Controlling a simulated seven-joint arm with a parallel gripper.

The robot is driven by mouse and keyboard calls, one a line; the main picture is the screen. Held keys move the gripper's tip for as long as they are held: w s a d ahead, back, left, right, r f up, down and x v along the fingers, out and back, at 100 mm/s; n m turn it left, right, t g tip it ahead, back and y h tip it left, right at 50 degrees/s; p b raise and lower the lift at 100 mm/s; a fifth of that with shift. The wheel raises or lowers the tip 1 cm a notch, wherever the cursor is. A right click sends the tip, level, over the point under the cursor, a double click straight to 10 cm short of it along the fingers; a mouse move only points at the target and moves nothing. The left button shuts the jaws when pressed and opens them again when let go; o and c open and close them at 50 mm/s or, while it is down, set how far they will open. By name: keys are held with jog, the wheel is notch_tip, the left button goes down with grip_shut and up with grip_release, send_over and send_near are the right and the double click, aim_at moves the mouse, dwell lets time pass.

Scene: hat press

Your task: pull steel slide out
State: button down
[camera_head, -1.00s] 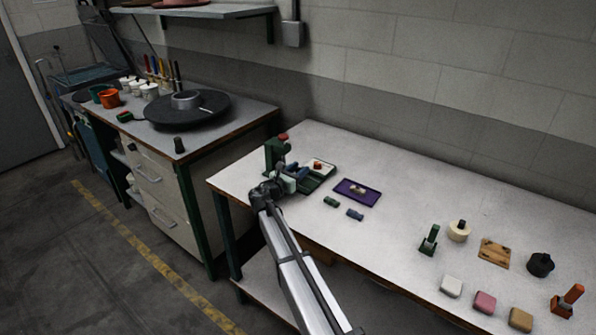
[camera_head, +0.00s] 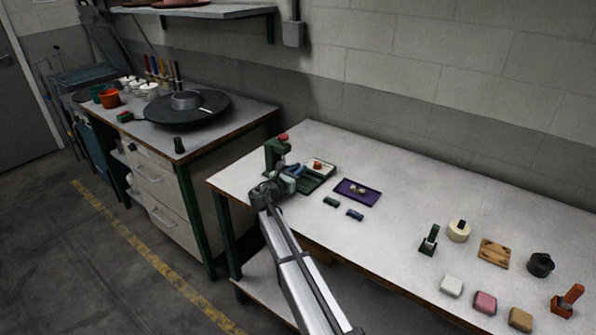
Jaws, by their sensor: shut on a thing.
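The small green press (camera_head: 275,155) with a red knob on top stands near the far left corner of the white bench. A pale plate (camera_head: 327,171) with a small orange-brown piece on it lies on the press's green base, just right of the press; it looks like the steel slide. My gripper (camera_head: 297,172) is low in front of the press, at the left side of this plate. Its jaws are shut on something. The wrist hides most of the grip, and the held part is too small to make out clearly.
A purple tray (camera_head: 369,191) with small pieces lies right of the press. A small green block (camera_head: 331,202) and a blue block (camera_head: 355,214) lie in front. Several blocks and stamps stand at the bench's right. The bench middle is clear.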

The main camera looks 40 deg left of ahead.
jog(key=d, duration=0.8)
jog(key=shift+s+d, duration=0.1)
jog(key=shift+d, duration=0.1)
jog(key=c, duration=1.1)
grip_release()
jog(key=shift+a, duration=0.1)
jog(key=s, duration=1.3)
jog(key=shift+s, duration=0.35)
